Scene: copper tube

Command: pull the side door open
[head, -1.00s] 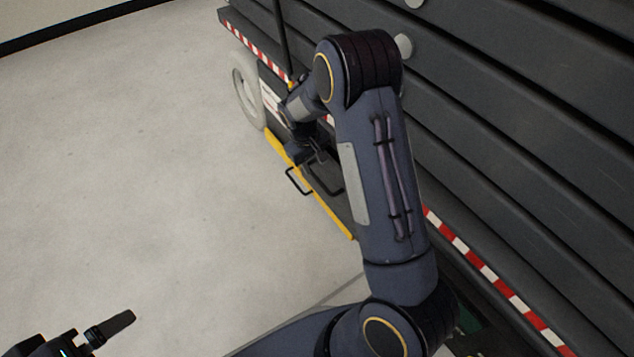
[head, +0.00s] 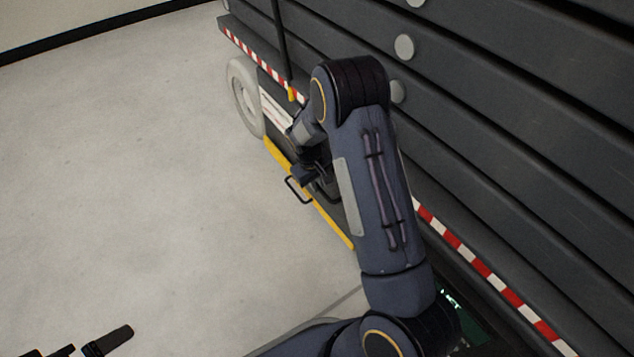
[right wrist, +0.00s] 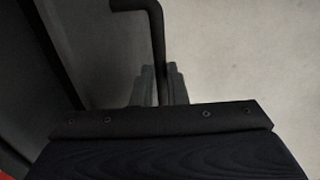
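The side door is a low dark panel with a yellow edge (head: 333,231) on the flank of the big machine; my right arm hides much of its face. A thin black bar handle (head: 291,190) stands out from it, and its bent bar (right wrist: 158,38) shows in the right wrist view. My right gripper (head: 312,176) is at the handle, partly hidden by my forearm. In the right wrist view its two fingers (right wrist: 160,88) sit close on either side of the bar, with no clear gap. Only part of my left gripper (head: 106,341) shows at the bottom left, away from the door.
The dark ribbed machine side (head: 520,150), with a red-and-white striped edge (head: 483,271), fills the right. A pale wheel (head: 243,98) stands beyond the handle. The grey floor (head: 140,170) to the left is clear.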

